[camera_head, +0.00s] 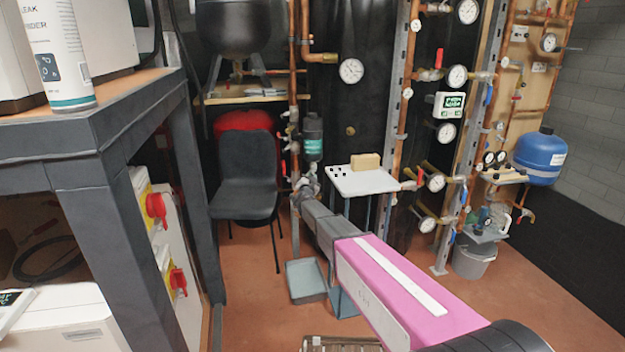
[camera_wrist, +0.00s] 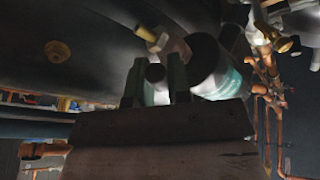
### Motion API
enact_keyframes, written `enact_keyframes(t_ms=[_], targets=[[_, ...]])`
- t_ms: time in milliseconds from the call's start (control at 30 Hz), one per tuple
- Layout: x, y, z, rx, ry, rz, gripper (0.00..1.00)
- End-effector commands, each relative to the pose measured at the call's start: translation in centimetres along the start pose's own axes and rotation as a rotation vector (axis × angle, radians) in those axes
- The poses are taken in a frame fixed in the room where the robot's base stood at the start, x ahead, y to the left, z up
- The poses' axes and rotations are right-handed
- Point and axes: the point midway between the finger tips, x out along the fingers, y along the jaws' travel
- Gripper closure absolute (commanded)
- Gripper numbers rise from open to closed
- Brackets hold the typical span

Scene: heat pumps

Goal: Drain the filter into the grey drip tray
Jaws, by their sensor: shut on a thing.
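The filter (camera_head: 312,146) is a dark upright cylinder with a teal band, on the copper pipework in the middle of the head view. In the wrist view its dark body and teal band (camera_wrist: 222,80) are close behind my fingers. My gripper (camera_head: 307,178) is just below the filter. In the wrist view my gripper (camera_wrist: 157,73) is shut on a small dark round part (camera_wrist: 155,73) by the filter; its exact kind is unclear. The grey drip tray (camera_head: 308,297) stands on the floor below, left of my arm. Whether it holds liquid is unclear.
A dark chair (camera_head: 246,175) stands left of the filter. A small white table (camera_head: 362,182) with a tan block stands to the right. Pipes with gauges (camera_head: 351,71) run behind. A grey workbench (camera_head: 95,130) fills the left; brown floor is open at right.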

Motion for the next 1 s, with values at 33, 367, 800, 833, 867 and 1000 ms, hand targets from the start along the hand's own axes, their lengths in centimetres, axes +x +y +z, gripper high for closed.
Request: enact_keyframes(t_ms=[33,367,800,833,867,1000], targets=[[-0.1,-0.2,-0.1,0.044,-0.011,0.018,1.0],[-0.2,-1.4,-0.4,0.325,-0.073,0.142,1.0],[-0.1,-2.6,-1.2,0.662,-0.145,0.292,1.0],[-0.1,-2.6,-1.2,0.68,-0.149,0.3,1.0],[-0.1,-2.7,-1.3,0.696,-0.153,0.307,1.0],[-0.1,-2.9,-1.5,0.761,-0.166,0.336,1.0]])
